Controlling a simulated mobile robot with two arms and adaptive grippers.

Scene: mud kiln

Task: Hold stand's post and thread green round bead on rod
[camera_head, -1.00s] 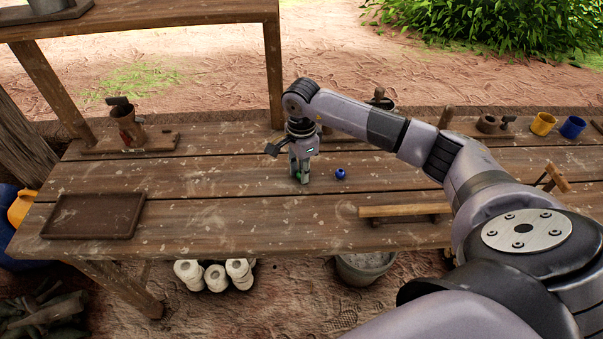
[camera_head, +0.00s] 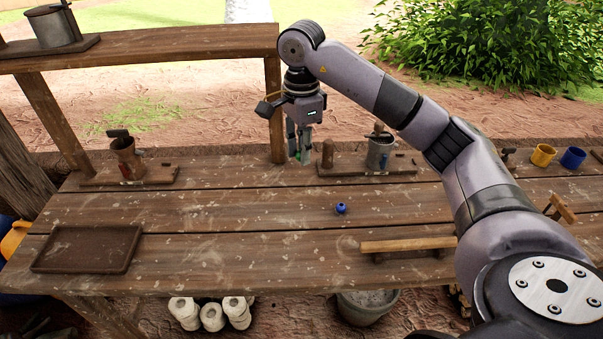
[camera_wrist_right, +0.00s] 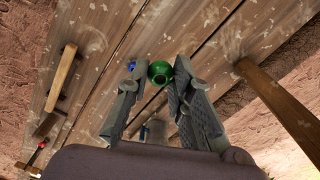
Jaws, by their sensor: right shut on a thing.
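The green round bead (camera_wrist_right: 159,73) is between the fingertips of my right gripper (camera_head: 303,160), which is shut on it above the back of the table. In the right wrist view the fingers (camera_wrist_right: 155,85) lie on either side of the bead; in the head view only a bit of green shows at their tips. A light wooden bar on a low dark support (camera_head: 408,244) sits at the table's front edge; I cannot tell if it is the stand with the rod. My left gripper is not in view.
A blue bead (camera_head: 341,208) lies mid-table. A brown tray (camera_head: 88,248) is at the front left. Cups on wooden boards (camera_head: 122,158) (camera_head: 381,152) stand at the back. A shelf post (camera_head: 275,110) rises just left of my right gripper. The middle is mostly clear.

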